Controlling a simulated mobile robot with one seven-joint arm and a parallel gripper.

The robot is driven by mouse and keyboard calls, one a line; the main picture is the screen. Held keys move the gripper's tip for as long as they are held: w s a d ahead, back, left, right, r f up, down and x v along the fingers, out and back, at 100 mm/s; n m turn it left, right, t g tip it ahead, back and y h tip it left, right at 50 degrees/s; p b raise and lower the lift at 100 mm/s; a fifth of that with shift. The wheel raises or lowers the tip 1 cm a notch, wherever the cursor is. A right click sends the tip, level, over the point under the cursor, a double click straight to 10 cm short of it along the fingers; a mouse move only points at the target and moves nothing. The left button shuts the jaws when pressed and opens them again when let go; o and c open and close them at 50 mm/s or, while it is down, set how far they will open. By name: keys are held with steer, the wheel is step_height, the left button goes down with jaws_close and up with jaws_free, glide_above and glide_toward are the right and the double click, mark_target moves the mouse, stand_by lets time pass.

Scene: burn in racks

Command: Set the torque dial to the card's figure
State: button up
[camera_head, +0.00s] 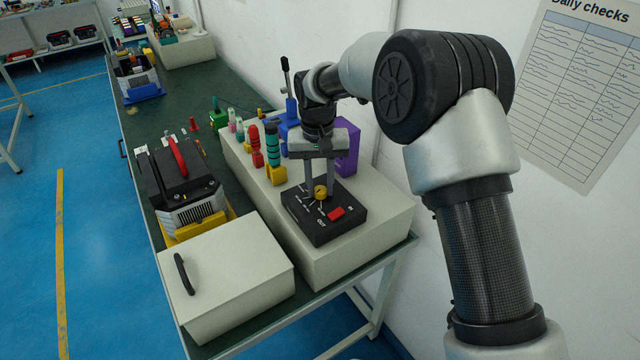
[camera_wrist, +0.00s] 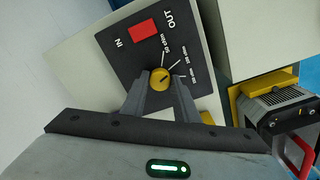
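The dial is a round yellow knob (camera_head: 320,192) on a black control box (camera_head: 297,212) with a red block (camera_head: 336,214). In the wrist view the knob (camera_wrist: 161,79) has a dark pointer mark, with white ticks and small "ohm" labels around its upper right; the figures are too small to read surely. "IN" and "OUT" flank the red block (camera_wrist: 143,34). My gripper (camera_head: 320,180) points down over the knob. Its two fingers stand apart on either side of the knob in the wrist view (camera_wrist: 161,84), with no clear contact. I cannot make out a card with a torque figure.
The box sits on a pale raised platform (camera_head: 350,268) with coloured handles and a purple block (camera_head: 347,146) behind. A white lidded case (camera_head: 232,275) and a black-and-yellow unit (camera_head: 188,200) stand to the left. A "Daily checks" sheet (camera_head: 580,90) hangs on the wall.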

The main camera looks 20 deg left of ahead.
mark_target(318, 190)
steer(key=o, duration=0.4)
steer(key=shift+c, duration=0.2)
steer(key=shift+r, duration=0.1)
step_height(318, 190, up, 17)
steer(key=shift+a+r, duration=0.15)
steer(key=shift+a, duration=0.1)
steer(key=shift+s, duration=0.1)
